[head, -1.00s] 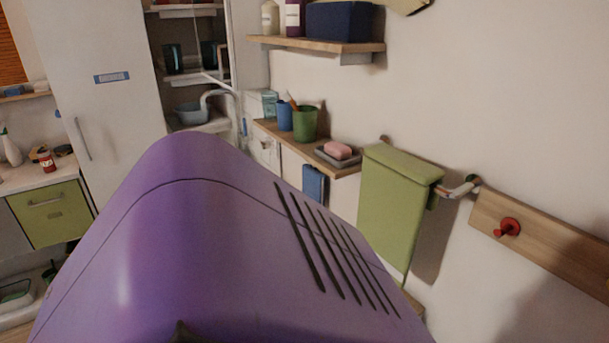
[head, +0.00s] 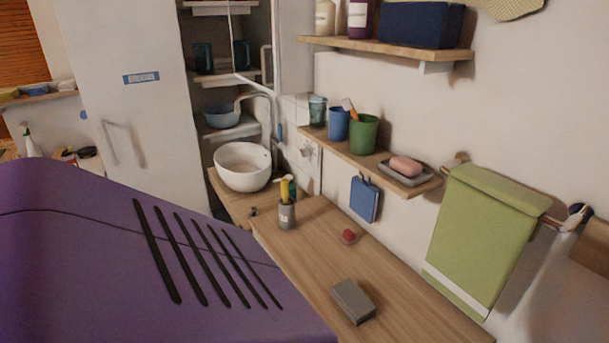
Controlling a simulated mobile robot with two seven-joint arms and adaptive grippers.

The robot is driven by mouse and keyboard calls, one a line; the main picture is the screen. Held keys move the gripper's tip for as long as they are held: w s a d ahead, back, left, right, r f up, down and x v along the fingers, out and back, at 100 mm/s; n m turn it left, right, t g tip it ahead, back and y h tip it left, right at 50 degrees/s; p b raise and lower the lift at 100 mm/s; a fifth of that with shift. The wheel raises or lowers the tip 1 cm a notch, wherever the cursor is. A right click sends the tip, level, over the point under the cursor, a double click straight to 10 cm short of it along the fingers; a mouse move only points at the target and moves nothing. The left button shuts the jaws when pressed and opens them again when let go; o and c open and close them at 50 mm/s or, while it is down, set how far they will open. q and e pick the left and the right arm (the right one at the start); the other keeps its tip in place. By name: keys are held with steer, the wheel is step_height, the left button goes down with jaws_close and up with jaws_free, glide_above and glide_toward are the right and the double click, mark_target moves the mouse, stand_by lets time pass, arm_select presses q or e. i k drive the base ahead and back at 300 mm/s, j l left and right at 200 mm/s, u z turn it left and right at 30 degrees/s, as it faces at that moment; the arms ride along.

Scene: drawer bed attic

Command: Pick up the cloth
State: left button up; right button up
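No gripper shows in the head view. A green cloth, like a towel (head: 488,235), hangs over a wall rail at the right, with a pale band near its lower edge. A smaller flat blue piece (head: 364,199) hangs under the narrow shelf; I cannot tell whether it is cloth. Both hang apart from anything of mine in view.
A wooden counter (head: 330,255) below holds a grey block (head: 353,301), a small red item (head: 348,237), a grey cup (head: 287,214) and a white basin (head: 242,167). The narrow shelf (head: 345,153) holds cups and pink soap (head: 405,166). A large purple slotted body hides the lower left.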

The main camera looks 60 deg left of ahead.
mark_target(355, 303)
steer(key=u, duration=1.55)
steer(key=j+z, duration=0.4)
steer(key=j, duration=0.6)
steer(key=i, duration=0.05)
